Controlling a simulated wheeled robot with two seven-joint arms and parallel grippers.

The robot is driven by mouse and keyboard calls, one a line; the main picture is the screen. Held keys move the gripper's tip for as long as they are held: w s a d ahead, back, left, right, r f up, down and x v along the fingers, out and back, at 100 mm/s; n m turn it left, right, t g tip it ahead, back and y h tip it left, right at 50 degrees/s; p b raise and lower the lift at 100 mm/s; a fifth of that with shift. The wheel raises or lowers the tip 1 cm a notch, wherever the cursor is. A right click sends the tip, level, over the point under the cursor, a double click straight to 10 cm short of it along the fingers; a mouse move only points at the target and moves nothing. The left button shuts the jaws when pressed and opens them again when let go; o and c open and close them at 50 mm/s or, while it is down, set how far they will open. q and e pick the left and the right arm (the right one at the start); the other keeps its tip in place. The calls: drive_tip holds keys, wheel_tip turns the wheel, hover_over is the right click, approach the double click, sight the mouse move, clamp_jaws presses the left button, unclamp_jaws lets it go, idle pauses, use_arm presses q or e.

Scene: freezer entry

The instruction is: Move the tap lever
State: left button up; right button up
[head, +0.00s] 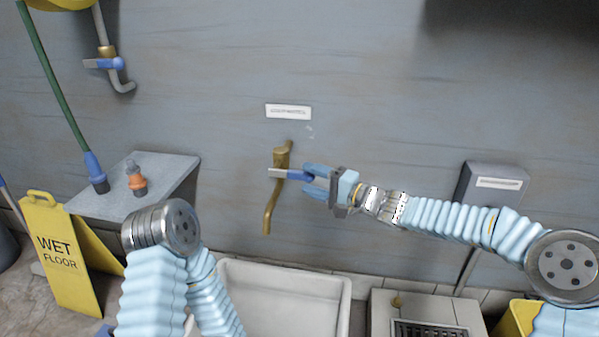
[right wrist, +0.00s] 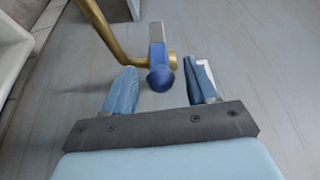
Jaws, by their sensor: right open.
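The brass tap (head: 270,205) is on the grey wall, with its spout hanging down above a white basin. Its lever (head: 289,174) has a pale flat end at the left and a blue end at the right. My right gripper (head: 308,180) comes from the right, and its blue fingers are at the lever's blue end. In the right wrist view, the lever's blue knob (right wrist: 160,79) lies between and just beyond the tips of my open right gripper (right wrist: 160,85), with gaps on both sides. The brass tap (right wrist: 118,45) curves up to the left there. My left gripper is not visible; only my left arm shows.
The white basin (head: 284,300) stands below the tap. A second tap (head: 108,63) is at upper left. A grey shelf (head: 165,172) holds an orange-capped bottle (head: 136,181). A yellow wet-floor sign (head: 62,250) stands at left, and a grey wall box (head: 490,187) is at right.

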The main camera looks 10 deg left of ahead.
sight(294, 170)
drive_tip(key=x, duration=0.4)
drive_tip(key=shift+a+p, duration=0.1)
drive_tip(key=shift+p, duration=0.2)
clamp_jaws()
